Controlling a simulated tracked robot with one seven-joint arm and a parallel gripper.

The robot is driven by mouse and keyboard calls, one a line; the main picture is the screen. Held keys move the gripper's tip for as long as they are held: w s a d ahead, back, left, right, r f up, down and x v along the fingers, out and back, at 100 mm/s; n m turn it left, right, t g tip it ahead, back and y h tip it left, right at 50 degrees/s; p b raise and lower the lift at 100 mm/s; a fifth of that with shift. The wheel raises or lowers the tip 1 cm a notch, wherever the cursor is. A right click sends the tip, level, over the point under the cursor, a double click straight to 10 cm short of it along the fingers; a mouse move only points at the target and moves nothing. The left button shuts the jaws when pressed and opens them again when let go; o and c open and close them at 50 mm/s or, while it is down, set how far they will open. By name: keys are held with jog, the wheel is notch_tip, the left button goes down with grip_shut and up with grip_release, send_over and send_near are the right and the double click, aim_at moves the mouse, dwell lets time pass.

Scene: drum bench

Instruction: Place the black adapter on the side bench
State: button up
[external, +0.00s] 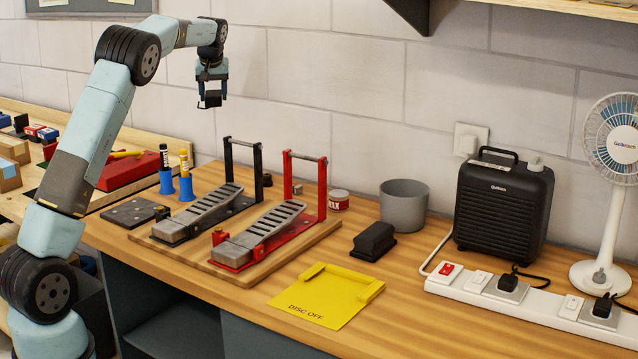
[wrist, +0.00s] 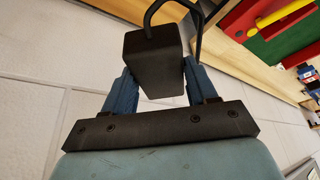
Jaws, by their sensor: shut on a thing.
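My gripper (external: 211,82) is raised high in front of the wall, above the back left of the main bench. In the wrist view my gripper (wrist: 158,78) has its blue fingers shut on a dark block, which looks like the black adapter (wrist: 152,60). A thin black loop stands out from the block's far end. In the external view the adapter (external: 212,101) is a small dark shape below the fingers, clear of any surface. The wooden bench at the left (external: 58,109) may be the side bench; its surface is partly hidden by my arm.
A white power strip (external: 540,306) with black plugs lies at the main bench's right front. Pedal stands (external: 250,235), a yellow DISC OFF tray (external: 325,297), a grey pot (external: 404,206) and a black amplifier (external: 503,210) stand there. A red case (external: 135,170) lies at left.

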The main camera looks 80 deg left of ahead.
jog(key=w+d+m+t, duration=0.2)
jog(key=w+d+m, duration=0.3)
jog(key=w+d, duration=1.6)
jog(key=w+d+m+h, duration=0.1)
jog(key=w+d, duration=0.3)
jog(key=d, duration=0.4)
jog(key=w+d+m+t, duration=0.1)
jog(key=w+d+m, duration=0.15)
jog(key=d, duration=0.45)
jog(key=w+d+h, duration=0.1)
jog(key=w+d, duration=0.3)
jog(key=d, duration=0.4)
jog(key=s+d+m+t+h, duration=0.2)
jog(key=d+m, duration=0.7)
jog(key=d, duration=3.7)
send_near(485, 343)
jog(key=shift+w+a+f+g+h, duration=0.15)
jog(key=shift+w+f, duration=0.15)
jog(key=shift+w, duration=0.2)
jog(key=shift+w+a+f+g+h, duration=0.15)
jog(key=shift+w+f, duration=0.15)
jog(key=shift+w, duration=0.25)
jog(key=shift+w+f, duration=0.2)
jog(key=shift+f, duration=0.05)
notch_tip(485, 343, down, 3)
jog(key=shift+w+d+f, duration=0.1)
jog(key=shift+f, duration=0.05)
